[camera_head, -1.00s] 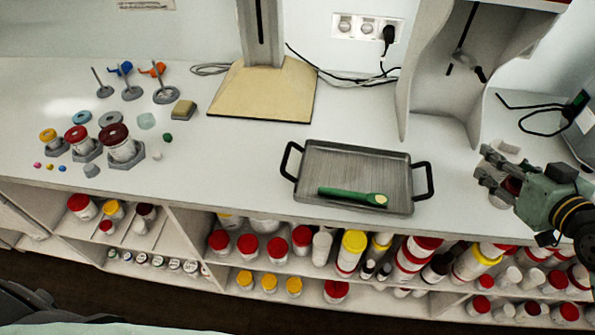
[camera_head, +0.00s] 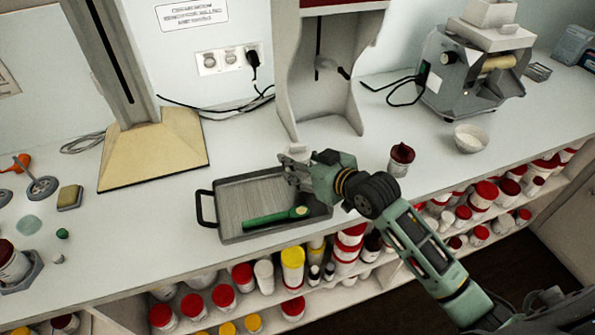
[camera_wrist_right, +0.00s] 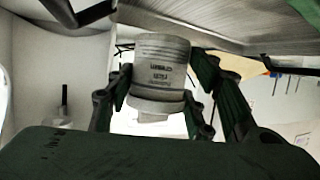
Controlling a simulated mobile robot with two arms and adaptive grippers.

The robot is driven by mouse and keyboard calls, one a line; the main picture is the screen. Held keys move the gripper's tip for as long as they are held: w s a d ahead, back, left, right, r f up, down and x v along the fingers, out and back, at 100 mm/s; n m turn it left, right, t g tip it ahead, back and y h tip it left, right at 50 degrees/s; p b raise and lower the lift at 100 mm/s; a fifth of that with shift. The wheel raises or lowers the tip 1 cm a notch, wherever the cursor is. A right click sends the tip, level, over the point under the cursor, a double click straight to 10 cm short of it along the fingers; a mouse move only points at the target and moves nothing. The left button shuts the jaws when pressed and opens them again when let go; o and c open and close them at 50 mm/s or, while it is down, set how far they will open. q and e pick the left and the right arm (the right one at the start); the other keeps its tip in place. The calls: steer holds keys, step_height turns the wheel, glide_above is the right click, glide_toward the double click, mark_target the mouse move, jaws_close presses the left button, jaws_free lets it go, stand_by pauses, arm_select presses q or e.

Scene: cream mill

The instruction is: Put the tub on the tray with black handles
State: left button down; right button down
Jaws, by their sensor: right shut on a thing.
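The grey tray with black handles (camera_head: 232,187) lies on the white counter. A green utensil with a pale round end (camera_head: 272,216) rests on it. My right gripper (camera_head: 297,165) is over the tray's right end and hides that end's handle. In the right wrist view my right gripper (camera_wrist_right: 157,92) is shut on a white tub with dark lettering (camera_wrist_right: 160,68), with fingers on both its sides. The tray's grey surface fills the upper right of the wrist view (camera_wrist_right: 235,22). Whether the tub touches the tray cannot be told. My left gripper is not in view.
A dark-red-lidded jar (camera_head: 401,157) stands on the counter behind my right arm. A mill (camera_head: 475,75) and white bowl (camera_head: 470,138) stand further right. A beige-based stand (camera_head: 155,150) is behind the tray at left. Shelves of jars run below the counter's front edge.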

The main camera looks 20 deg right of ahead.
mark_target(304, 177)
steer(key=shift+w+a+f, duration=0.15)
steer(key=shift+a, duration=0.1)
step_height(304, 177, down, 3)
steer(key=shift+d+f+p, duration=0.1)
steer(key=shift+f+p, duration=0.05)
steer(key=shift+p, duration=0.2)
steer(key=shift+f, duration=0.35)
steer(key=shift+f, duration=0.15)
steer(key=c, duration=0.8)
jaws_free()
steer(key=shift+c, duration=0.2)
